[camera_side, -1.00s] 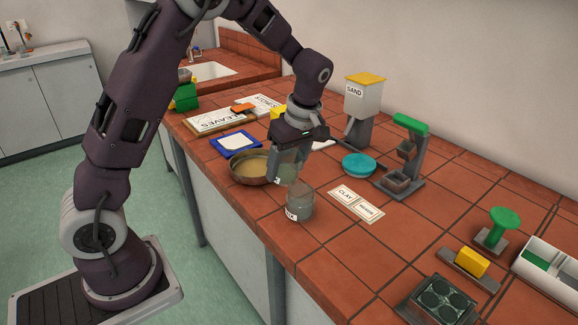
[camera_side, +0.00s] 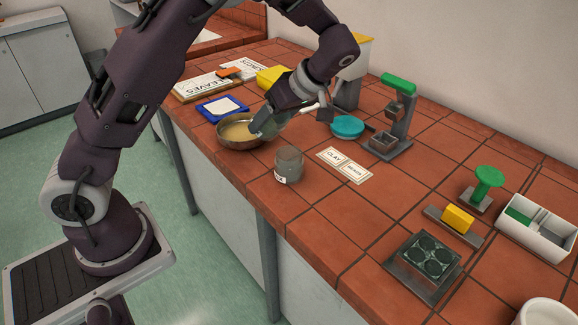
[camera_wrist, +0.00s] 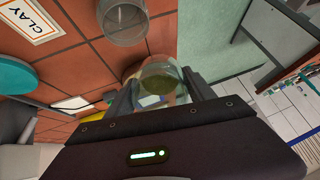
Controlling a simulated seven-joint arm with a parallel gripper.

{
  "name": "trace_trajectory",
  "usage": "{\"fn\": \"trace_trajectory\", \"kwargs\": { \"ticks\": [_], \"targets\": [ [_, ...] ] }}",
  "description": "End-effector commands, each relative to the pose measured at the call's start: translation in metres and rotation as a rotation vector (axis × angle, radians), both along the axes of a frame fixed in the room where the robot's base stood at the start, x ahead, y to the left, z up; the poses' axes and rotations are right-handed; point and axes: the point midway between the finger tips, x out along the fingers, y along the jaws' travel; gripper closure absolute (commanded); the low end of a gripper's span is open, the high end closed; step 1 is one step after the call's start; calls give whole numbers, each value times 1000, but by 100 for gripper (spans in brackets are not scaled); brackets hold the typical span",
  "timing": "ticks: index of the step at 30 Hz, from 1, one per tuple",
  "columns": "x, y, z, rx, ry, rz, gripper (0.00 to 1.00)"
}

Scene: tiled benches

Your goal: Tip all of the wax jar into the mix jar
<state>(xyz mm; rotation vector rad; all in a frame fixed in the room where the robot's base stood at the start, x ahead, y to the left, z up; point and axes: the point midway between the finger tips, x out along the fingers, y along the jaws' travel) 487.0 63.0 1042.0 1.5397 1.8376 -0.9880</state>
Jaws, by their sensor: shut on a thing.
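My gripper (camera_side: 262,122) is shut on a clear glass jar, taken as the wax jar (camera_wrist: 165,84), with yellow-green matter visible inside. My gripper is tilted over, beside and partly above the brown bowl's right side; in the side view the held jar is mostly hidden behind the fingers. A second glass jar, taken as the mix jar (camera_side: 288,166), stands upright on the tiles, nearer the front edge and apart from the held jar. Its label is only partly readable. It also shows in the wrist view (camera_wrist: 124,22), and its contents are unclear.
A brown bowl (camera_side: 219,133) with tan contents stands left of the mix jar.

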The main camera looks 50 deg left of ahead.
Motion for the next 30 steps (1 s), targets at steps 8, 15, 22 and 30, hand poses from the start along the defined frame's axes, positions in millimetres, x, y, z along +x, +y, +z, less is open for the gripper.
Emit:
{"fn": "trace_trajectory", "kwargs": {
  "ticks": [8,15,22,30],
  "targets": [
    [0,0,10,190,64,1,94],
    [1,-2,16,344,119,-6,94],
    [1,-2,19,379,131,-1,94],
    [2,-5,28,569,194,0,94]
  ]
}}
